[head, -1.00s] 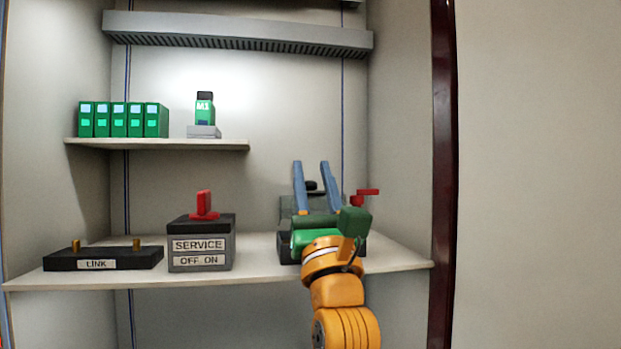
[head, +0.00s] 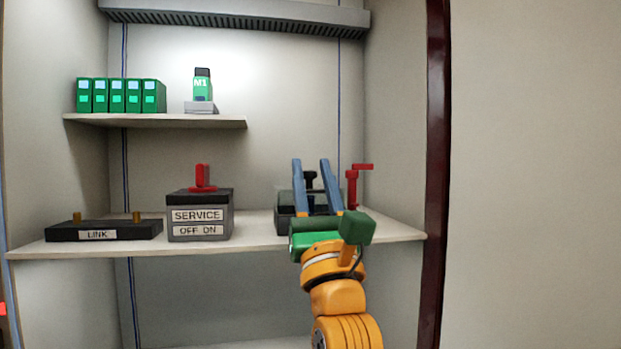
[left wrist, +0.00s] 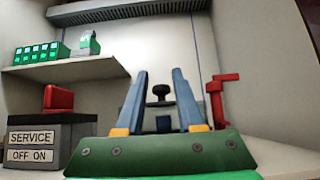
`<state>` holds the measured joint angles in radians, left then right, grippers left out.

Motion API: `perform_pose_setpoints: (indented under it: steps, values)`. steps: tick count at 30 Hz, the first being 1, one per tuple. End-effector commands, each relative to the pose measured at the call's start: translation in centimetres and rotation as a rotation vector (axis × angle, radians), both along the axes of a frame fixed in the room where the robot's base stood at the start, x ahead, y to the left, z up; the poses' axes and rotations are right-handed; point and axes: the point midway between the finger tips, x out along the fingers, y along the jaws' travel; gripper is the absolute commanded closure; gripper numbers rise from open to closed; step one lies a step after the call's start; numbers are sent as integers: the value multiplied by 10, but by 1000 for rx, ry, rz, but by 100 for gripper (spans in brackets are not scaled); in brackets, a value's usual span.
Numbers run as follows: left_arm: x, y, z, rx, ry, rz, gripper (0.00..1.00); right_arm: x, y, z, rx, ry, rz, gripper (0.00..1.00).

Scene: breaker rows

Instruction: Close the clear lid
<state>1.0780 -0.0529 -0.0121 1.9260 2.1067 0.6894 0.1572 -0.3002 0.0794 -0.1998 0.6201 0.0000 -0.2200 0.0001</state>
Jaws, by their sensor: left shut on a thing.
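A dark box (head: 283,223) sits on the lower shelf at the right in the head view. A see-through, grey-tinted lid (head: 284,198) shows at its top, mostly behind my fingers; its exact tilt is hard to tell. A black knob (head: 310,176) on a short stem stands between my blue fingertips, and it also shows in the left wrist view (left wrist: 162,91). My left gripper (head: 311,161) reaches in from the front and is closed on this knob; the contact itself is hard to see. My right gripper is not in view.
A red lever (head: 352,184) stands just right of the box. To the left are the SERVICE switch box (head: 200,214) with a red handle and the black LINK block (head: 104,231). Green modules (head: 120,96) and the M1 unit (head: 203,90) stand on the upper shelf.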

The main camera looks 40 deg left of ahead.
Motion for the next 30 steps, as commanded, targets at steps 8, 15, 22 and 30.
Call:
perform_pose_setpoints:
  steps: [8, 15, 22, 30]
  values:
    - [-1, -1, 1, 3, -4, -2, 44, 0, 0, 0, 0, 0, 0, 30]
    - [0, -1, 0, 2, -1, -1, 32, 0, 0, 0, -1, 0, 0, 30]
    - [-10, -13, -20, 1, -3, -6, 32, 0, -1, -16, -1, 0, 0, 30]
    - [-34, -41, -49, 5, -5, -4, 32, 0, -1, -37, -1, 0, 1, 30]
